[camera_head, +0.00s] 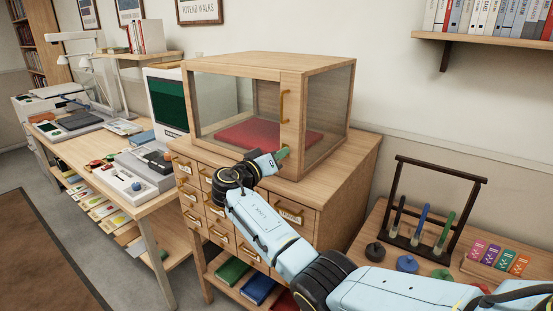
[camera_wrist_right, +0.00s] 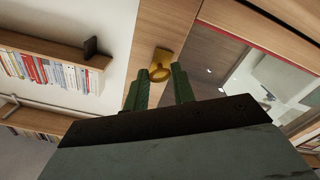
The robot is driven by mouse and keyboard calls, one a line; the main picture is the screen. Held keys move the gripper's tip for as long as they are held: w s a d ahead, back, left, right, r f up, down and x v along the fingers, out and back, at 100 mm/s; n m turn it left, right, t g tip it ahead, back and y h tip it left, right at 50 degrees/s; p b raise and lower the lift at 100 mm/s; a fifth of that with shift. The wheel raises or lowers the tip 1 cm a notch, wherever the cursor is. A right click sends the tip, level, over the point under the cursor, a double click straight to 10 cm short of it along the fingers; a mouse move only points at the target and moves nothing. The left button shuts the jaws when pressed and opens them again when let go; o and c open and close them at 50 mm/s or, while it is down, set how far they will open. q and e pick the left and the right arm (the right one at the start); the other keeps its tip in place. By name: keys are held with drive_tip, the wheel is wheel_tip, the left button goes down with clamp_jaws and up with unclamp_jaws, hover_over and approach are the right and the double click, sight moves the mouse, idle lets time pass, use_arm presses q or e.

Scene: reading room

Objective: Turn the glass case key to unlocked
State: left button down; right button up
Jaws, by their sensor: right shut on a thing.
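The wooden display case (camera_head: 262,62) with glass panes stands on a cabinet of drawers, its front door closed. A brass upright handle (camera_head: 284,107) is on the door's edge post. My right gripper (camera_head: 283,153) is at the lower part of this post, under the handle. In the wrist view its two green fingers (camera_wrist_right: 162,88) flank a brass key (camera_wrist_right: 161,68) with a ring-shaped end, in front of the wooden post. The jaws are shut on it. The key is hidden behind the fingers in the head view, and its turn position is unclear. My left gripper is not in view.
A red cloth pad (camera_head: 255,137) lies inside the case. The drawer cabinet (camera_head: 362,172) carries the case. A low table at right holds a dark rack (camera_head: 441,172) and colored knobs. A desk with a monitor (camera_head: 166,101) stands at left. A bookshelf (camera_head: 480,40) hangs at upper right.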

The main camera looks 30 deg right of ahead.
drive_tip(key=n, duration=0.3)
drive_tip(key=n+p, duration=0.3)
drive_tip(key=n, duration=0.5)
drive_tip(key=shift+n, duration=0.3)
drive_tip(key=shift+f, duration=0.1)
idle(0.3)
drive_tip(key=o, duration=1)
